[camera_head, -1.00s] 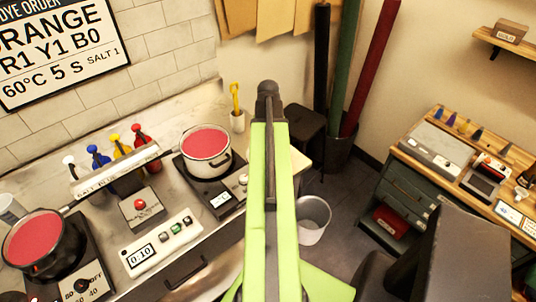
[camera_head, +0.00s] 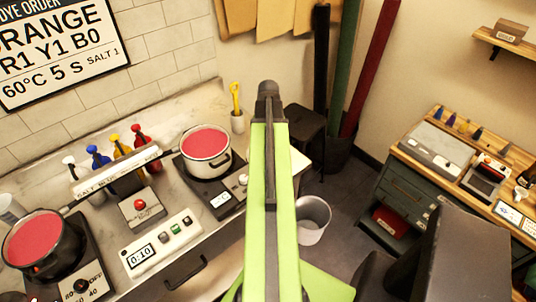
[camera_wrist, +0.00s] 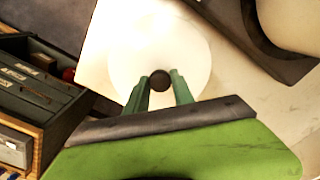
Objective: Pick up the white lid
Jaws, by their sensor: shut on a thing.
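The white lid (camera_wrist: 160,45) is a pale round disc with a small dark knob (camera_wrist: 160,80) in the middle of the wrist view. My gripper (camera_wrist: 161,84) has its two green fingers on either side of that knob, shut on it. The lid lies over a bright pale surface, and glare blurs its rim. I cannot tell whether it touches that surface. In the head view my green arm hides the gripper, and I cannot make out the lid there.
A white pot (camera_head: 206,150) of red liquid stands on a hot plate left of my arm. A dark pan (camera_head: 42,246) of red liquid is at far left. Dye bottles (camera_head: 118,147) line the counter's back. A bin (camera_head: 313,220) and a dark drawer unit (camera_head: 415,205) are on the right.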

